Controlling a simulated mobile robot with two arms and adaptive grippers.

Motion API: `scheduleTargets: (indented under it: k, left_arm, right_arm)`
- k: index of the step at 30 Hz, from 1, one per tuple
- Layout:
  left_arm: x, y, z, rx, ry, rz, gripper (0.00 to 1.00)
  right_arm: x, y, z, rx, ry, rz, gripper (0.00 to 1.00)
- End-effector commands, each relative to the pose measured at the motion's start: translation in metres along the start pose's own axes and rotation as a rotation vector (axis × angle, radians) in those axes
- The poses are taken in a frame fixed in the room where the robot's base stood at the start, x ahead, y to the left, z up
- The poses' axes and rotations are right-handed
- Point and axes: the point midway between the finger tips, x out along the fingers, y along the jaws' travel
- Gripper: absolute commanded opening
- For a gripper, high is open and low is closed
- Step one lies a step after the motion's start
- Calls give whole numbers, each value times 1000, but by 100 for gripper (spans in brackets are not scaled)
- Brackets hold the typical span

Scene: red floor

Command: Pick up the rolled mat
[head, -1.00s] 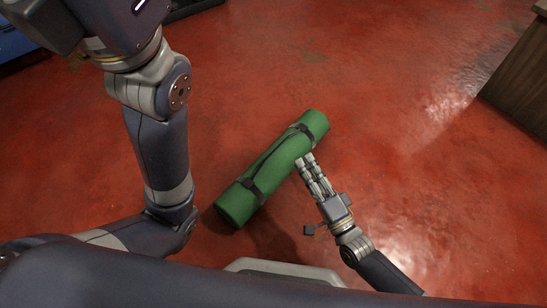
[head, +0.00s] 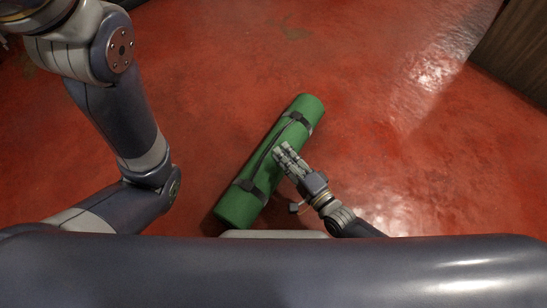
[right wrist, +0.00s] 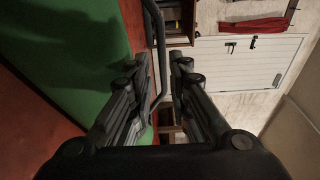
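The green rolled mat (head: 286,117) lies diagonally on the red floor in the head view, with dark bands near both ends and a dark carry strap (head: 262,160) along it. In the right wrist view, the mat (right wrist: 75,50) fills the left side and the strap (right wrist: 158,45) runs between the fingers. My right gripper (head: 281,150) is over the mat's middle at the strap. The right gripper (right wrist: 158,75) also shows in the wrist view with its fingers apart, on either side of the strap. My left arm crosses the left of the head view; its gripper is out of frame.
A wooden cabinet (head: 515,55) stands at the upper right. The red floor (head: 400,150) around the mat is clear. The right wrist view shows a white door (right wrist: 240,65) and a red item (right wrist: 255,27) in the background.

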Motion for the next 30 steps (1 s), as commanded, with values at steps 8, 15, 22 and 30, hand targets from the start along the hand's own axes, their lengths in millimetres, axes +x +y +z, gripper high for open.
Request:
scheduleTargets:
  k: [8,15,22,30]
  left_arm:
    - [-17,6,-14,2,19,6,41]
    - [-24,7,-16,2,19,6,41]
    - [-22,7,-16,2,20,7,41]
    - [-23,7,-16,2,20,7,41]
  right_arm:
    - [33,2,0,-1,0,-5,18]
    - [52,-2,0,-1,0,-1,18]
    - [52,-2,0,-1,0,-1,9]
    - [52,-2,0,0,0,-1,0]
